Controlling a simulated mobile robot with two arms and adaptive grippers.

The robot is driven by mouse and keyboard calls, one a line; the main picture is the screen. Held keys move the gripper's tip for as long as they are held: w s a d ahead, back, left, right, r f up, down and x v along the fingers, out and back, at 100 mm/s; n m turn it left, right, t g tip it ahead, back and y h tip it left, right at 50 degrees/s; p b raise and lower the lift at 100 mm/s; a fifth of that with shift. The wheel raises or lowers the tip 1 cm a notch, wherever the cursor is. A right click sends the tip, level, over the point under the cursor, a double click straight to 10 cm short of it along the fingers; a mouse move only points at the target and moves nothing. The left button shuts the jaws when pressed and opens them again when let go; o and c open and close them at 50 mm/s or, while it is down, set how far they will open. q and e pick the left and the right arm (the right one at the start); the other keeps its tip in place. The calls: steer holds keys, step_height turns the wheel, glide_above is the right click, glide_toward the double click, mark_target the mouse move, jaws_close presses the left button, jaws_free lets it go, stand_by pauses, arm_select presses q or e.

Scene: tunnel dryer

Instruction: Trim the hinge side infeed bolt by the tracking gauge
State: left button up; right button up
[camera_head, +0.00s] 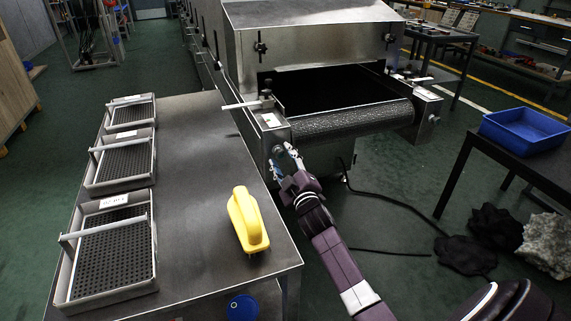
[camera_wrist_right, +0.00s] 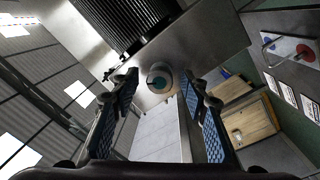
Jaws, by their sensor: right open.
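The tunnel dryer (camera_head: 315,45) stands at the back with its dark mouth and mesh belt (camera_head: 350,120) facing me. A round bolt head with a teal centre (camera_wrist_right: 160,80) sits on the metal end of the belt frame in the right wrist view. My right gripper (camera_head: 288,158) is at the left front corner of the belt frame. Its two blue-padded fingers (camera_wrist_right: 162,92) are open, one on each side of the bolt head, with no clear contact. Another bolt (camera_head: 434,119) is on the right end of the frame. Small pale plates (camera_head: 271,119) lie on the frame ends; their markings are unreadable. My left gripper is not in view.
A steel table (camera_head: 190,180) on the left holds three perforated trays (camera_head: 158,250) and a yellow handled object (camera_head: 248,220). A blue bin (camera_head: 525,130) stands on a dark table at right. Black cable and dark heaps (camera_head: 465,255) lie on the floor.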

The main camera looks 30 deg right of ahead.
steer(key=v, duration=1.2)
stand_by(0.3)
